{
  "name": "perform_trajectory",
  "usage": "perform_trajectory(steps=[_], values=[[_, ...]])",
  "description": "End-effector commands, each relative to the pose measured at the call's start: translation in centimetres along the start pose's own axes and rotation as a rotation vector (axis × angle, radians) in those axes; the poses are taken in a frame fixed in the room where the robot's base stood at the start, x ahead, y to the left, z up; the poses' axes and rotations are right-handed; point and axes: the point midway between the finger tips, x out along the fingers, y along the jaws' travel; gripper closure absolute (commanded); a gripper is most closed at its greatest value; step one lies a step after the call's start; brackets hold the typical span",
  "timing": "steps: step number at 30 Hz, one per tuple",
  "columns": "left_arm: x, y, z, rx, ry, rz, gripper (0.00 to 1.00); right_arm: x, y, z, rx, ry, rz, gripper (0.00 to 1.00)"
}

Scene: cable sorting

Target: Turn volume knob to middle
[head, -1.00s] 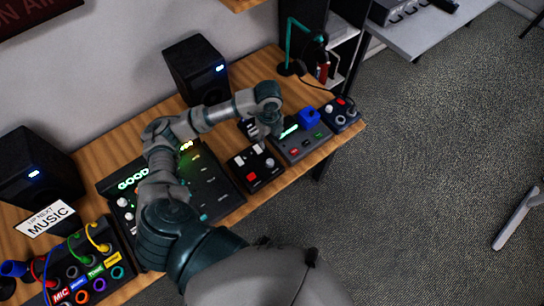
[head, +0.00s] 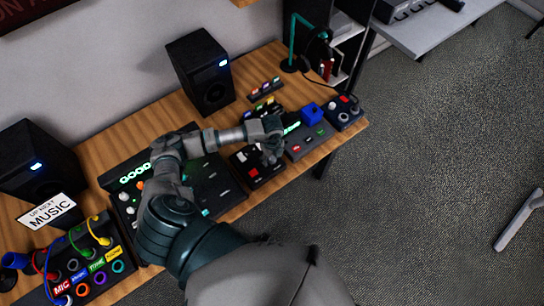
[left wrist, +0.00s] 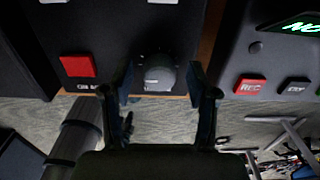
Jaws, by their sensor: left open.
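The volume knob (left wrist: 158,73) is a round grey knob on a small black control box, near the box's front edge. The box (head: 240,160) also carries a red square button (left wrist: 77,66), left of the knob in the left wrist view. My left gripper (left wrist: 160,84) is open, with one finger on each side of the knob. I cannot tell whether the fingers touch it. In the head view my left gripper (head: 270,156) is over the box's right part and hides the knob. My right gripper is not in view.
A grey recorder box (head: 304,142) with a blue block stands close on the right, with another small box (head: 343,113) beyond. A mixer (head: 215,180) is on the left, and a patch box with cables (head: 90,270) farther left. Speakers (head: 202,72) stand behind.

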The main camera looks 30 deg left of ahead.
Motion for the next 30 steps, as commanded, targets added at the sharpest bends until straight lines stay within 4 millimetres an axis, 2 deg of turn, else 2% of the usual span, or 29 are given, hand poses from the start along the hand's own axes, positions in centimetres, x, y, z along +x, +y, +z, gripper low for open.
perform_trajectory(steps=[7,8,12,15,23,30], values=[[0.12,0.00,-0.02,0.000,0.000,0.000,0.41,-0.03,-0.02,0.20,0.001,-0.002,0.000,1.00],[0.11,0.00,-0.02,0.000,0.000,0.000,0.44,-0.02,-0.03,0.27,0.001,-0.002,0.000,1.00],[0.10,-0.01,-0.01,0.000,0.000,0.000,0.79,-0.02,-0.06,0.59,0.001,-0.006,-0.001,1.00],[0.10,-0.02,-0.01,0.000,0.000,-0.001,1.00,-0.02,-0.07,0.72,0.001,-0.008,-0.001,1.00],[0.10,-0.04,0.01,0.016,0.000,-0.001,1.00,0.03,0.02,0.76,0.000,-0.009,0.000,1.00],[0.13,-0.05,0.02,0.118,0.000,-0.001,1.00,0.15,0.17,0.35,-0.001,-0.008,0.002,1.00]])
